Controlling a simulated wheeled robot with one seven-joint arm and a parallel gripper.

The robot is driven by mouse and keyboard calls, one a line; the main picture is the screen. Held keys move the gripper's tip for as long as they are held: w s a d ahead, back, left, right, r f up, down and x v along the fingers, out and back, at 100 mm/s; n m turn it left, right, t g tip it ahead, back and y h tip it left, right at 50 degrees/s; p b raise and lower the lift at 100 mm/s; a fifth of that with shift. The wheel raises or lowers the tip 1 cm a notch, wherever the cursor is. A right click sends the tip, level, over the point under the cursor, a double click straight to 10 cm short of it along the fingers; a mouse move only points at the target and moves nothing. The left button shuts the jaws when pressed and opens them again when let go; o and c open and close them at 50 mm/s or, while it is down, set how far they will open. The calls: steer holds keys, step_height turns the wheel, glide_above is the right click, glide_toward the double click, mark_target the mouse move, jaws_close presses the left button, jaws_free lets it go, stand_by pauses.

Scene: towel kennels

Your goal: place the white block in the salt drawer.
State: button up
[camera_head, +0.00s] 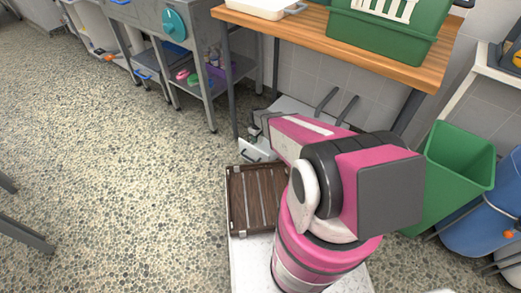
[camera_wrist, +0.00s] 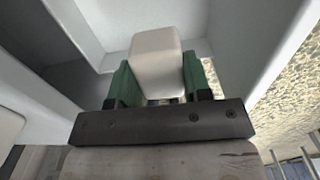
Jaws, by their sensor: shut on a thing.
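My gripper (camera_wrist: 160,82) has green fingers, shut on both sides of the white block (camera_wrist: 157,58), a pale block with rounded edges. In the wrist view, light grey-white walls of an open box-like space, apparently the drawer (camera_wrist: 285,45), stand around and beyond the block. I cannot tell whether the block touches its floor. In the head view, my pink arm reaches to a small white drawer front (camera_head: 257,150) low under the wooden table. The arm hides the block there, and no salt label is readable.
A brown slatted crate (camera_head: 233,205) lies in front of the drawer. The wooden table (camera_head: 300,38) carries a green bin (camera_head: 385,38) overhead. A green waste bin (camera_head: 455,165) stands at the right. The pebbled floor (camera_head: 110,160) at the left is mostly clear.

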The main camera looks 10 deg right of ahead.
step_height(320, 180, down, 9)
steer(key=shift+r, duration=0.2)
steer(key=shift+f, duration=0.1)
steer(key=o, duration=1)
steer(key=shift+o, duration=0.2)
step_height(320, 180, up, 12)
steer(key=shift+f, duration=0.1)
steer(key=s+d+r+m, duration=0.2)
steer(key=s+r, duration=0.4)
steer(key=r, duration=0.4)
steer(key=s+d+r+m, duration=0.3)
steer(key=s+r, duration=0.4)
steer(key=r, duration=0.4)
steer(key=s+d+r+m, duration=0.2)
steer(key=s+r+m, duration=0.2)
steer(key=r, duration=0.7)
steer(key=shift+s+d, duration=0.15)
steer(key=shift+s, duration=1.05)
steer(key=shift+f, duration=0.1)
